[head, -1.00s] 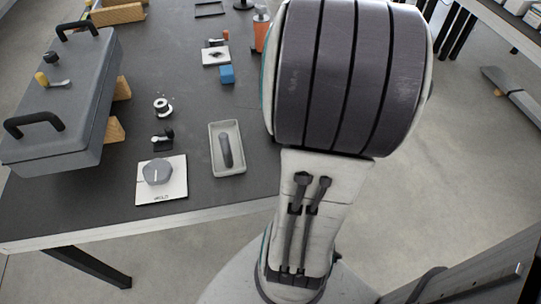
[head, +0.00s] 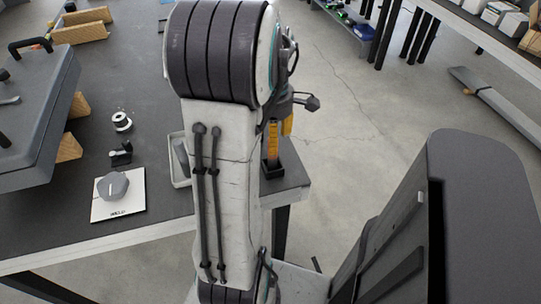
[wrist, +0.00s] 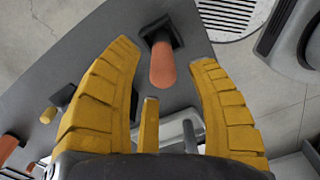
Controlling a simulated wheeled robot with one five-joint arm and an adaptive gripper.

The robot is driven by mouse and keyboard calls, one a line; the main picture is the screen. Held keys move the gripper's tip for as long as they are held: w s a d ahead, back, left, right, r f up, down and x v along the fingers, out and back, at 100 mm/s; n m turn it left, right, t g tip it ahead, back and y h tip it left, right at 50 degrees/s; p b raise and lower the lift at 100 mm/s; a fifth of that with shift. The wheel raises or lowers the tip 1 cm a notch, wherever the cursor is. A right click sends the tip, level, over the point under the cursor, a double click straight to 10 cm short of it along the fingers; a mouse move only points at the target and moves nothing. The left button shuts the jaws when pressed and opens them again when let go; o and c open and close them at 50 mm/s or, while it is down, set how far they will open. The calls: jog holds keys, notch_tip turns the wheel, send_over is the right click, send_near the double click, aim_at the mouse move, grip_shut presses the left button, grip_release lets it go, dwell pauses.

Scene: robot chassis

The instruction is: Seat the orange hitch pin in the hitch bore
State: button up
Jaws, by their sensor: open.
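The orange hitch pin (wrist: 162,64) stands in a black square-based holder (wrist: 160,32) near the table edge in the wrist view. The same holder (head: 272,170) shows at the table's near right corner in the head view. My gripper (wrist: 165,58) is open, with its yellow fingers spread to the left and right of the pin and apart from it. In the head view my gripper (head: 281,132) is above the holder, partly behind my arm. I cannot make out the hitch bore in either view.
A grey box with black handles (head: 35,110) rests on wooden blocks at the table's left. A white plate with a grey knob (head: 118,205), small fittings and a pale tray (head: 178,180), partly behind my arm, lie nearby. Open floor lies right of the table.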

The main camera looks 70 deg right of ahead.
jog(key=shift+s+a+f+b, duration=0.1)
jog(key=shift+f+b, duration=0.15)
jog(key=shift+f, duration=1)
jog(key=shift+s+f+b, duration=0.1)
jog(key=shift+f+b, duration=0.1)
jog(key=shift+f, duration=1)
jog(key=shift+c, duration=0.5)
grip_shut()
